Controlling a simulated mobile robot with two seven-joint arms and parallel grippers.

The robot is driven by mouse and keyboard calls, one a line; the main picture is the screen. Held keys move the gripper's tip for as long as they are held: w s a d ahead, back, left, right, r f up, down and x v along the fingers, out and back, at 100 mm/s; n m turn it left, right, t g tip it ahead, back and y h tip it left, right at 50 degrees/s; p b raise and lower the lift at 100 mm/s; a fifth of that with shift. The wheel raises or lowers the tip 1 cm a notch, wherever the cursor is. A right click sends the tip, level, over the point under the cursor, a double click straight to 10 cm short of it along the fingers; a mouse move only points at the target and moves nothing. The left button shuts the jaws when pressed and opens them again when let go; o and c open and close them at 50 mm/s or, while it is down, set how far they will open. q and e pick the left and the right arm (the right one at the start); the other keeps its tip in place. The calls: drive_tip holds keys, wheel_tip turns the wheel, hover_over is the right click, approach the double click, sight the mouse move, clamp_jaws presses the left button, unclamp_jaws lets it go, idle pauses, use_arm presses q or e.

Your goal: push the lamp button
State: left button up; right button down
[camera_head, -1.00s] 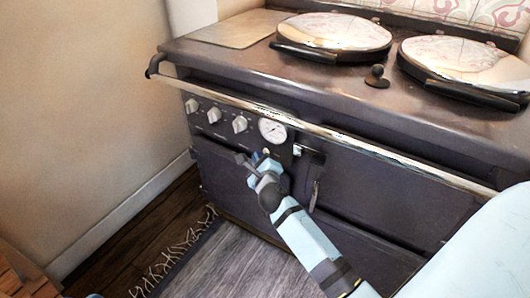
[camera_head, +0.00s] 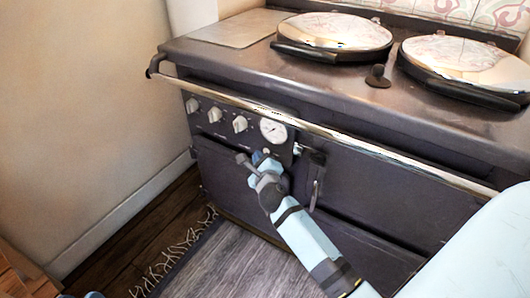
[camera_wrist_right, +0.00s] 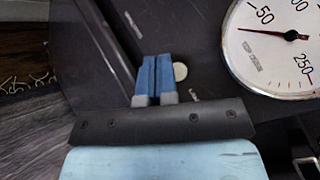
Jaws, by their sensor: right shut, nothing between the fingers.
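The lamp button is a small pale round knob (camera_wrist_right: 180,71) on the dark stove front, below and left of the gauge in the right wrist view. In the head view a small pale spot (camera_head: 266,151) shows just under the gauge. My right gripper (camera_head: 257,157) is close to the stove front there. In the right wrist view its blue fingers (camera_wrist_right: 155,58) are together and empty, with their tips just left of the button. I cannot tell whether they touch the panel. My left gripper is not in view.
The round gauge (camera_head: 273,131) and several grey knobs (camera_head: 240,124) sit on the panel. A metal rail (camera_head: 330,133) runs along the stove's front above the arm. A latch handle (camera_head: 316,180) is right of the gripper. A fringed rug (camera_head: 235,265) lies on the floor.

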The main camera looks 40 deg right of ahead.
idle(0.5)
drive_tip(key=shift+w+d+p, duration=0.1)
drive_tip(key=shift+d+p, duration=0.2)
drive_tip(key=shift+p, duration=0.1)
drive_tip(key=shift+d, duration=0.15)
drive_tip(key=shift+w, duration=0.1)
idle(0.4)
drive_tip(key=shift+s+a+p, duration=0.25)
drive_tip(key=shift+a+p, duration=0.15)
drive_tip(key=shift+a, duration=0.05)
